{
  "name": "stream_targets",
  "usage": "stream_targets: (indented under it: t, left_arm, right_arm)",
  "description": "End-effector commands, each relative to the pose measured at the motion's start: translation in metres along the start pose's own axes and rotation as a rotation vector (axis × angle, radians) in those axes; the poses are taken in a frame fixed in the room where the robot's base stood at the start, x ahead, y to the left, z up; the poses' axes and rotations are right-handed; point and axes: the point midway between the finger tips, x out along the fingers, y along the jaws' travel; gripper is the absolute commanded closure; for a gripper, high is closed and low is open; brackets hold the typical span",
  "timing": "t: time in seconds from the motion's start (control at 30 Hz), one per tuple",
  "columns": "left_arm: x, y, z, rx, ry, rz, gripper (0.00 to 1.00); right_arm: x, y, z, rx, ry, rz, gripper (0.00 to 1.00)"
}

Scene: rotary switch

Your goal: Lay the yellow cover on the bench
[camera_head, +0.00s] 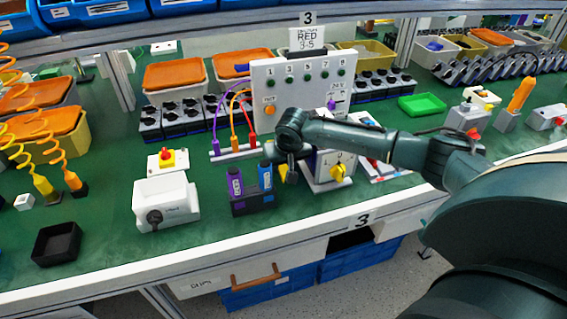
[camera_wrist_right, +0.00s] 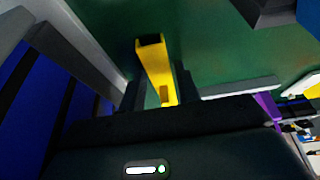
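My right gripper (camera_head: 290,172) hangs fingers-down over the front of the bench, just right of the purple and blue handles. In the right wrist view, a yellow piece with a dark open end, which looks like the yellow cover (camera_wrist_right: 157,70), lies between the two grey fingers (camera_wrist_right: 160,92), which appear shut on it. The cover also shows small beside the gripper in the head view (camera_head: 283,172). Right of it stands a white switch box (camera_head: 318,168) with a yellow rotary knob (camera_head: 338,173), partly hidden by my arm. My left gripper is not in view.
The green bench (camera_head: 105,205) has free room at front left, between a black tray (camera_head: 56,244) and a white box with a dark dial (camera_head: 166,203). A dark holder (camera_head: 254,203) with purple and blue handles is close to the gripper. A white panel (camera_head: 290,85) stands behind.

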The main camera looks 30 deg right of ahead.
Motion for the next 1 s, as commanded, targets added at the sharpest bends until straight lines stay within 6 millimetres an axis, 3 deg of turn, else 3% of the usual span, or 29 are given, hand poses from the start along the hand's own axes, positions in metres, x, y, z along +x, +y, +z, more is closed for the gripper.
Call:
stream_targets:
  t: [0.13, 0.47, 1.0]
  left_arm:
    - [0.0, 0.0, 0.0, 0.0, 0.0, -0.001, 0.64]
    - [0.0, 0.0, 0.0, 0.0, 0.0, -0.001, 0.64]
    - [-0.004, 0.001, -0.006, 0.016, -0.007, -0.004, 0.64]
  right_arm:
    - [0.0, 0.0, 0.0, 0.0, 0.001, 0.0, 0.55]
    - [-0.006, 0.0, -0.002, 0.0, 0.003, -0.001, 0.54]
    - [-0.106, 0.0, -0.002, 0.0, 0.003, -0.002, 0.54]
